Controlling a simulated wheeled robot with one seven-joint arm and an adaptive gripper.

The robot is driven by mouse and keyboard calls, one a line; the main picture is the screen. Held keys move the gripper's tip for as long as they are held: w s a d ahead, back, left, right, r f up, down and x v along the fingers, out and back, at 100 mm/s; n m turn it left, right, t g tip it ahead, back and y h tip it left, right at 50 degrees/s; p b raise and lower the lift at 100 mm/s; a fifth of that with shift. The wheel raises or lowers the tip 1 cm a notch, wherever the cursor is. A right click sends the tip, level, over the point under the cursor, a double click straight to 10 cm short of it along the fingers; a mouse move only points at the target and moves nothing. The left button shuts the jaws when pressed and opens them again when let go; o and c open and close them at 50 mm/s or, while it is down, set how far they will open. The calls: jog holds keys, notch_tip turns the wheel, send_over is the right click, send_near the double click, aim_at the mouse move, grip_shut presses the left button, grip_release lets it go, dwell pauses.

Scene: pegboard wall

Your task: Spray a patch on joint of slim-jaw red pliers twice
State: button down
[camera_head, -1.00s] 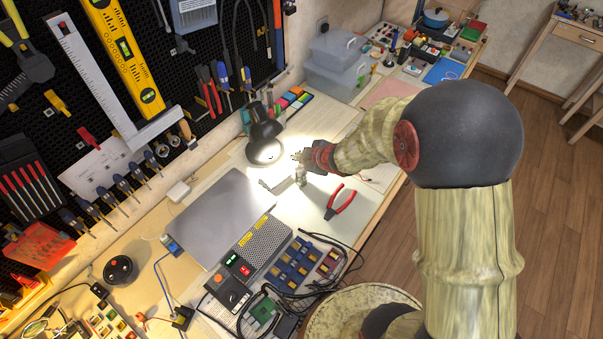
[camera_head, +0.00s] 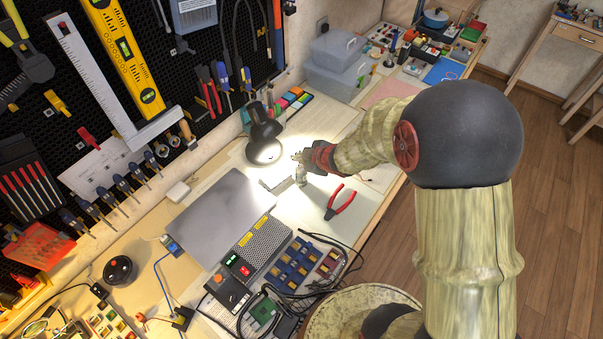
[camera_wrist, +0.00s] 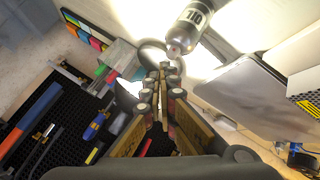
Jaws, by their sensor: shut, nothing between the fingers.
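The red-handled pliers (camera_head: 346,203) lie on the white work surface, with dark jaws towards the front; they do not show in the wrist view. A small oil bottle (camera_head: 301,175) is just below my gripper (camera_head: 299,157) in the head view, to the left of the pliers. In the wrist view the bottle (camera_wrist: 194,22), marked OIL, is at the top, its narrow end towards my fingertips (camera_wrist: 163,75). My fingers are together with nothing between them. I cannot tell whether the bottle touches them.
A lit black desk lamp (camera_head: 264,135) stands close to the left of my gripper. A grey laptop-like panel (camera_head: 215,217), a control box (camera_head: 236,282) and black cables fill the front. Tools hang on the black pegboard (camera_head: 170,60). The white surface around the pliers is clear.

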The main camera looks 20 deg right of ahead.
jog(key=shift+f, duration=0.45)
jog(key=shift+f+b, duration=0.15)
jog(key=shift+b, duration=0.2)
jog(key=shift+r+p, duration=0.65)
notch_tip(320, 180, up, 6)
jog(key=p, duration=0.5)
jog(key=shift+p, duration=0.35)
dwell(1.7)
